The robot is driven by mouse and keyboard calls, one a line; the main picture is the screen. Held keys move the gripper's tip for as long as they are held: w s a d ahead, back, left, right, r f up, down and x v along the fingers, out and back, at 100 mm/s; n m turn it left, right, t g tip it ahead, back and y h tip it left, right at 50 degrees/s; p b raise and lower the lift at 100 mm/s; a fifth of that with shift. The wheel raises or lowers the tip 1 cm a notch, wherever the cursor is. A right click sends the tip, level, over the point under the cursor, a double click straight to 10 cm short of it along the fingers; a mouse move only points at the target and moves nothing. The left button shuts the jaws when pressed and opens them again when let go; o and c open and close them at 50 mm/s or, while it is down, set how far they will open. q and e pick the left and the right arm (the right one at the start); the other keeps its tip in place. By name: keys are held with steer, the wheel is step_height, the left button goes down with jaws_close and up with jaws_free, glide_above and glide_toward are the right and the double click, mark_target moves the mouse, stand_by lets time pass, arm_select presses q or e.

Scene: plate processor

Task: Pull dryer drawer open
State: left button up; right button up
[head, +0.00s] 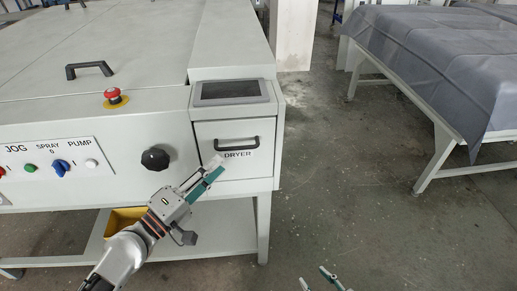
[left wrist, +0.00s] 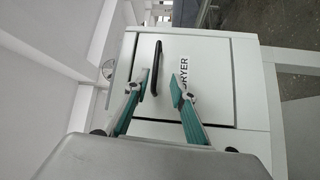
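The dryer drawer (head: 262,166) is the white front panel labelled DRYER at the right end of the machine, and it looks flush and shut. Its black bar handle (head: 237,145) runs level across the upper part of the panel. In the left wrist view the handle (left wrist: 155,68) appears upright, close to the left fingertip, with the label to the right. My left gripper (head: 215,168) is just below and left of the handle; its fingers (left wrist: 161,84) are apart with nothing held. My right gripper (head: 317,279) shows only its fingertips at the bottom edge, spread and empty.
A dark display panel (head: 229,91) sits above the drawer. A black knob (head: 155,159) and red emergency button (head: 112,96) are to its left. A yellow bin (head: 125,218) stands on the lower shelf. A grey-covered table (head: 440,60) stands right; floor between is clear.

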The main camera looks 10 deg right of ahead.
mark_target(238, 148)
arm_select(q)
steer(key=x, duration=0.2)
steer(key=p+x, duration=0.1)
steer(key=x, duration=0.2)
steer(key=r+x, duration=0.1)
steer(key=x, duration=0.1)
steer(key=shift+s+d, duration=0.1)
steer(key=shift+d, duration=0.2)
steer(key=shift+w+d, duration=0.4)
steer(key=shift+d, duration=0.1)
arm_select(e)
steer(key=shift+w+d+r, duration=0.1)
steer(key=shift+d+r, duration=0.05)
steer(key=shift+r, duration=0.3)
steer(key=shift+w+d+r, duration=0.1)
steer(key=shift+d+r, duration=0.05)
steer(key=shift+r, duration=0.3)
arm_select(q)
jaws_close()
arm_select(e)
steer(key=shift+f, duration=0.1)
